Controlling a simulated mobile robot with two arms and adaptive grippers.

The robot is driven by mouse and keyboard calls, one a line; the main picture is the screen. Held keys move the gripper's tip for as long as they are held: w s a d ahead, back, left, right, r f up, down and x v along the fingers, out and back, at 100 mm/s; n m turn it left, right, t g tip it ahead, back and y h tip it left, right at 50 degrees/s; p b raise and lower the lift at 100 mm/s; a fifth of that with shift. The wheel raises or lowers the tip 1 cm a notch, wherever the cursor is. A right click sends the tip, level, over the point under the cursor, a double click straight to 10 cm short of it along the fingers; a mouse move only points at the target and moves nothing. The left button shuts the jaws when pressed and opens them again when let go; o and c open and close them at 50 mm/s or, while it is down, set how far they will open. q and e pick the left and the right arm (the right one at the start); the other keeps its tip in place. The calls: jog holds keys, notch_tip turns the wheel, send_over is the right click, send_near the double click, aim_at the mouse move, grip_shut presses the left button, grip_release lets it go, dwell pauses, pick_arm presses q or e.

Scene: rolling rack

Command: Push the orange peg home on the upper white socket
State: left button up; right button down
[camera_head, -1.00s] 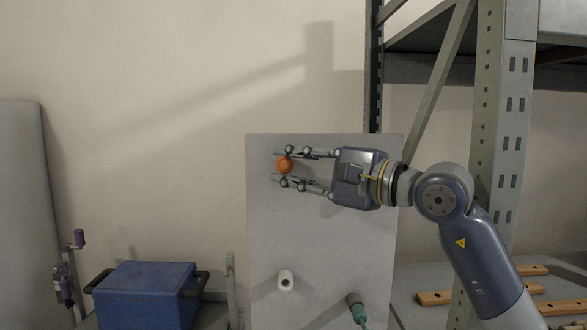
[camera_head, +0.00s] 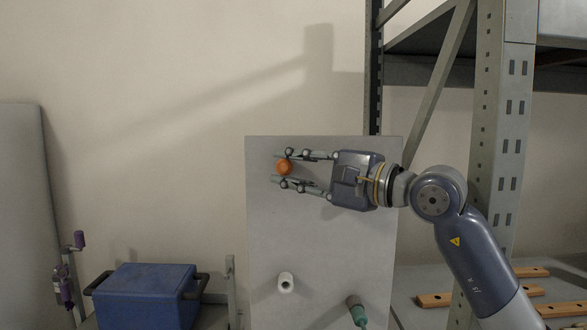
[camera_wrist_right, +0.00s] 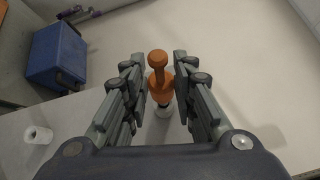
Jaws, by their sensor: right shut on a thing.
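The orange peg (camera_head: 284,168) is between the fingertips of my right gripper (camera_head: 283,169), in front of the upper left part of the grey upright board (camera_head: 320,235). The right gripper comes from the right and is shut on the peg. In the right wrist view the peg (camera_wrist_right: 158,75) has a knobbed end and a wider collar, between the two fingers (camera_wrist_right: 159,85). A white piece, apparently the upper white socket (camera_wrist_right: 164,109), shows just beyond the collar, in line with it. How deep the peg sits in it I cannot tell. My left gripper is not in view.
A lower white socket (camera_head: 286,282) stands out from the board, with a green-handled piece (camera_head: 356,308) to its right. A blue box (camera_head: 146,297) is at the lower left. A metal rack upright (camera_head: 497,130) stands at right, behind my arm.

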jog(key=shift+w+r+p, duration=0.4)
jog(key=shift+w+p, duration=0.15)
jog(key=shift+w, duration=0.2)
dwell(0.6)
jog(key=shift+s+a+f+b, duration=0.1)
jog(key=shift+s+a+b, duration=0.1)
jog(key=shift+s+b, duration=0.3)
dwell(0.4)
jog(key=shift+w+f, duration=0.1)
dwell(0.3)
jog(key=shift+d+f+y+b, duration=0.15)
jog(key=shift+f+y+b, duration=0.15)
jog(key=shift+y+b, duration=0.55)
jog(key=shift+f+h+b, duration=0.1)
jog(key=shift+h+b, duration=0.15)
jog(key=shift+b, duration=0.1)
